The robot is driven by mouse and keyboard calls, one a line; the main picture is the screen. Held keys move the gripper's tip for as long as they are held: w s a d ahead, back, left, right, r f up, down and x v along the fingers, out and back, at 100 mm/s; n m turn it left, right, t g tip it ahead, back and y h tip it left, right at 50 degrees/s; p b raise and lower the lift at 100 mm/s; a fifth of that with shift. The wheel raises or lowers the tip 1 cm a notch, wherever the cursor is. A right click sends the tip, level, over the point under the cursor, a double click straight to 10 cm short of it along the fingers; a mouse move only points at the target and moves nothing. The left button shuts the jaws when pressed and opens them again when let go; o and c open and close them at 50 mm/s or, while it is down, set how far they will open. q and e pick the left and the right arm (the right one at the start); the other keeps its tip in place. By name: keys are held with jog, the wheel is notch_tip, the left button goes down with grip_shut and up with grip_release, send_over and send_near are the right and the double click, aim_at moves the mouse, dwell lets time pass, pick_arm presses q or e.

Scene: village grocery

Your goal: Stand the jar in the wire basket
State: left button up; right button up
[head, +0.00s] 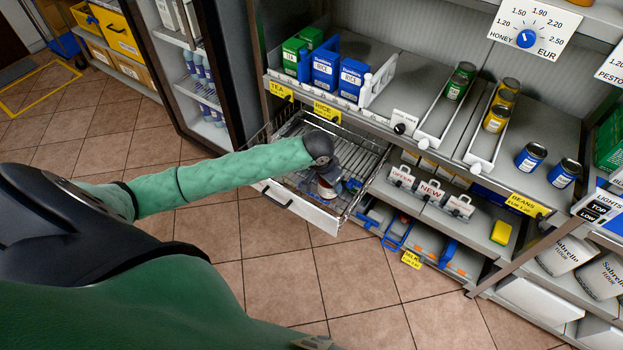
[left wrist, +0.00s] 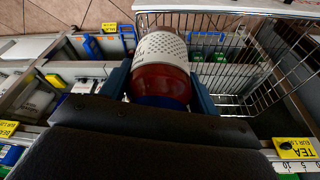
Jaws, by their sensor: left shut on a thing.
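The jar (left wrist: 162,78) is held between the two fingers of my left gripper (left wrist: 160,88) in the left wrist view. It has red contents and a white dotted band. In the head view the jar (head: 327,188) shows small below my left gripper (head: 328,172), over the wire basket (head: 302,214). The basket is pulled out below the shelf and has a white front and wire sides; its wires also show in the left wrist view (left wrist: 270,75). I cannot tell whether the jar touches the basket floor. My right gripper is not in view.
Above the basket, a shelf holds green tea boxes (head: 293,56) and blue rice boxes (head: 325,70). Lanes with green and yellow cans (head: 497,118) lie to the right. Low bins with blue dividers (head: 397,232) stand right of the basket. The tiled floor in front is clear.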

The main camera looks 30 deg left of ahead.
pick_arm(q)
jog(key=w+a+f+m+g+h+b, duration=0.1)
jog(key=w+a+f+m+b, duration=0.55)
jog(key=a+f+b, duration=0.35)
jog(key=m+g+h+b, duration=0.1)
jog(key=m+b, duration=0.3)
jog(key=b, duration=0.2)
send_over(298, 185)
jog(key=f, duration=0.2)
notch_tip(298, 185, down, 9)
jog(key=shift+w+r, duration=0.1)
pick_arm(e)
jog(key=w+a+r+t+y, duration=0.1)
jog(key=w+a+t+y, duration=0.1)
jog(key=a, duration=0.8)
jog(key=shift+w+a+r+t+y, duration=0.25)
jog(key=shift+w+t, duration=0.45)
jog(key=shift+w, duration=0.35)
pick_arm(q)
jog(key=o, duration=1.4)
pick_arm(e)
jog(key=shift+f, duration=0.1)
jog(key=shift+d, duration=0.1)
pick_arm(q)
jog(key=v, duration=1.2)
jog(key=shift+d, duration=0.1)
